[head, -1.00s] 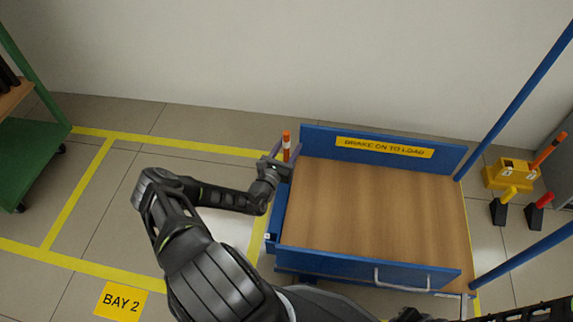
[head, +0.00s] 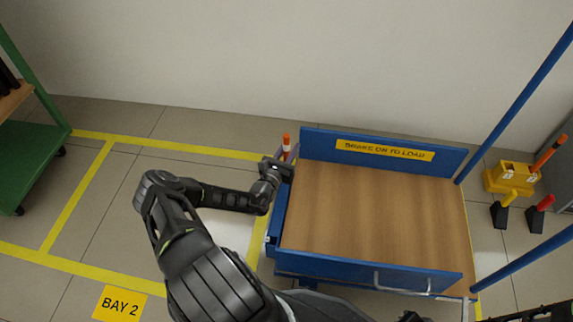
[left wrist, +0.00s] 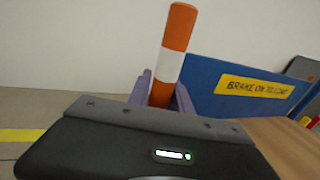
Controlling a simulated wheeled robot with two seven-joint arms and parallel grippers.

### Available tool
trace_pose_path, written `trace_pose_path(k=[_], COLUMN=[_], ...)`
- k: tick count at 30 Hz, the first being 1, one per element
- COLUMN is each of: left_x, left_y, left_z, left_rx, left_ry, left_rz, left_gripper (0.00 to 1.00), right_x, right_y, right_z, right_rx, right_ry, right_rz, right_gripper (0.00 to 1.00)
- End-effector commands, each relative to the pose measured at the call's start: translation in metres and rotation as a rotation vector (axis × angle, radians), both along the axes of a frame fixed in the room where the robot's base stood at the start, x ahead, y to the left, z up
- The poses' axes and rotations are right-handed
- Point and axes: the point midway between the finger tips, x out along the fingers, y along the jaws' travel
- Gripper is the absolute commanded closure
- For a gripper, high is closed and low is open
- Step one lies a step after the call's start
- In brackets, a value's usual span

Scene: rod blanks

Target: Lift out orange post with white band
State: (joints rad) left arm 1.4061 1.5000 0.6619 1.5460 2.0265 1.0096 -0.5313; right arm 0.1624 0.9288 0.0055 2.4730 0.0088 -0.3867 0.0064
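The orange post with a white band (head: 286,142) stands near upright at the far left corner of the blue cart. It also shows large in the left wrist view (left wrist: 171,67), tilted slightly right, its white band below the orange top. My left gripper (head: 285,158) is around the post below the band. In the left wrist view its two purple-grey fingers (left wrist: 160,98) lie close against both sides of the post and look shut on it. The post's lower end is hidden behind the gripper. My right gripper is not in view; only dark parts of my arm show at the bottom right.
The blue cart has a bare wooden deck (head: 375,215) and a yellow sign (head: 385,150) on its back panel. A green shelf (head: 30,150) stands left. Yellow-lined floor between is clear.

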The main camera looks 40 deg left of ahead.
Motion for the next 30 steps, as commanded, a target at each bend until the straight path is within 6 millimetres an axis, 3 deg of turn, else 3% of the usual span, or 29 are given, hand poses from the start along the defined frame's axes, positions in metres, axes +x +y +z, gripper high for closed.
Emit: trace_pose_path(k=[9,20,30], left_x=[0.000,0.000,0.000], left_y=[0.000,0.000,0.000], left_z=[0.000,0.004,0.040], left_rx=[0.000,0.001,0.000], left_ry=[0.000,-0.002,-0.002], left_rz=[0.000,0.000,0.000], left_gripper=[1.00,1.00,1.00], right_x=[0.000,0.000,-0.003], right_y=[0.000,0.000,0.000], right_z=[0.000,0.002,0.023], right_rx=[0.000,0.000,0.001], right_ry=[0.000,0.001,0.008], right_rz=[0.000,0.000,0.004], right_gripper=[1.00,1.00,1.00])
